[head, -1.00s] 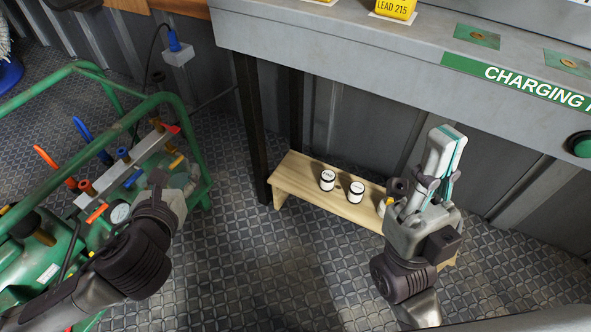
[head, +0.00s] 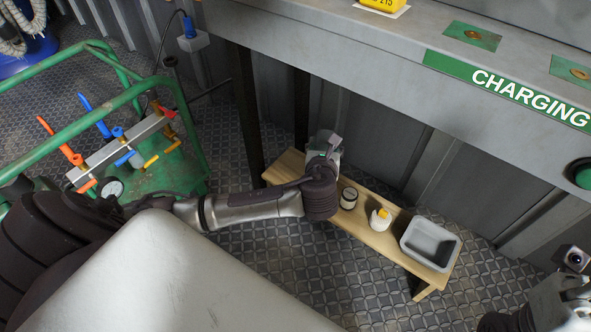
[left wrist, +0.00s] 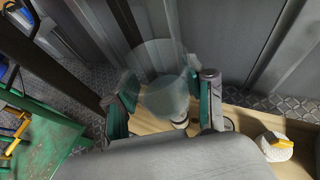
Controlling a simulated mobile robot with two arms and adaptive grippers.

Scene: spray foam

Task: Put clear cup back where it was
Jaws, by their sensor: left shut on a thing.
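The clear cup (left wrist: 158,72) is see-through and sits between the two teal-padded fingers of my left gripper (left wrist: 165,90) in the left wrist view. The gripper is shut on it, above the wooden bench (left wrist: 150,128). In the head view my left gripper (head: 325,143) is over the left part of the bench (head: 370,237), and the cup cannot be made out clearly.
On the bench stand a dark-banded jar (head: 348,198), a white bottle with a yellow-orange top (head: 380,219) and a grey tray (head: 431,243). A grey counter (head: 330,60) overhangs behind, with a dark leg (head: 246,115). A green-framed cart (head: 150,170) stands left.

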